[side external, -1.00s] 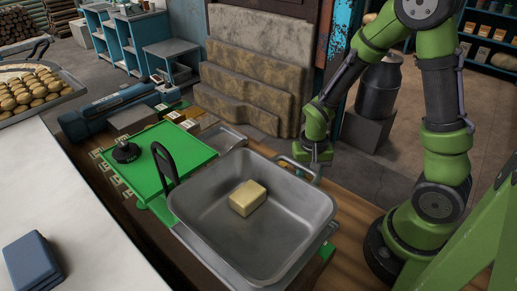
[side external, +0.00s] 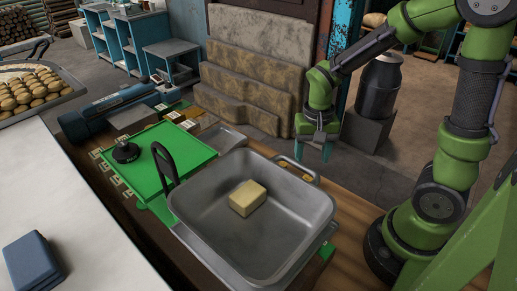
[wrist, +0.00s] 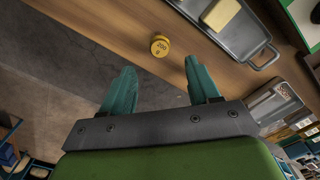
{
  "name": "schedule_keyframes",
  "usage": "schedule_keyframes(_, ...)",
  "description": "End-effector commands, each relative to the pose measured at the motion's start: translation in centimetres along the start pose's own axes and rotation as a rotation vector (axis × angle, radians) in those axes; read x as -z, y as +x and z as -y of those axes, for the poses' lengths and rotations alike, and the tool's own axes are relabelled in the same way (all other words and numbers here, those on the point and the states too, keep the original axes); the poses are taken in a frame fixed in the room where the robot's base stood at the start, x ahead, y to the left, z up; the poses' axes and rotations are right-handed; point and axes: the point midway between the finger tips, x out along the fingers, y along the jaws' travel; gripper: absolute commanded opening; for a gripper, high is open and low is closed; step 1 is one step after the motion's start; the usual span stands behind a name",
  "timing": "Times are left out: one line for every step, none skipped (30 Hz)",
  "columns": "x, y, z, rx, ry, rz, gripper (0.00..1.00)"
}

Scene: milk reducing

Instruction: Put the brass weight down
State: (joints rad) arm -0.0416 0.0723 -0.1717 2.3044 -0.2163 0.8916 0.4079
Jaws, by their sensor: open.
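The brass weight (wrist: 160,46), marked 200 g, stands on the wooden bench top (wrist: 215,75) in the wrist view, between the bench edge and the grey metal pan (wrist: 224,41). I cannot make it out clearly in the side view. My gripper (wrist: 158,76) is open and empty, its two teal fingers spread apart. The weight is ahead of the fingertips, apart from them. In the side view my gripper (side external: 313,153) hangs just beyond the pan's far right corner, with its fingers pointing down. The pan (side external: 300,220) holds a pale yellow block (side external: 248,198).
A green board (side external: 185,160) with a black knob-like object (side external: 126,152) lies left of the pan. A black upright handle (side external: 163,165) rises at the pan's left rim. Stone steps (side external: 240,95) stand behind the bench. The air around the gripper looks clear.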

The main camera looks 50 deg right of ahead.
Motion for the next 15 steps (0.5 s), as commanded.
schedule_keyframes(0.1,-1.1,0.1,0.004,-0.001,-0.005,0.61)
schedule_keyframes(0.1,-1.6,0.1,0.004,-0.001,-0.005,0.61)
schedule_keyframes(0.1,-2.1,0.1,0.002,-0.002,-0.004,0.61)
schedule_keyframes(0.1,-2.5,0.1,0.003,-0.001,-0.003,0.61)
schedule_keyframes(0.1,-2.9,0.1,0.003,-0.001,-0.003,0.61)
schedule_keyframes(0.0,-3.2,0.0,0.001,-0.001,-0.002,0.61)
schedule_keyframes(0.0,-3.5,0.0,0.001,-0.001,-0.002,0.61)
schedule_keyframes(0.0,-3.7,0.0,0.002,-0.002,-0.002,0.61)
schedule_keyframes(-0.1,-4.0,0.1,0.008,-0.006,-0.005,0.61)
schedule_keyframes(-0.2,-4.3,0.1,0.017,-0.012,-0.010,0.61)
schedule_keyframes(-0.4,-4.8,0.2,0.032,-0.021,-0.018,0.61)
schedule_keyframes(-0.7,-5.5,0.4,0.059,-0.036,-0.032,0.61)
schedule_keyframes(-1.0,-6.1,0.5,0.085,-0.054,-0.046,0.61)
schedule_keyframes(-1.4,-6.7,0.7,0.113,-0.074,-0.064,0.61)
schedule_keyframes(-2.0,-7.8,0.9,0.158,-0.106,-0.094,0.61)
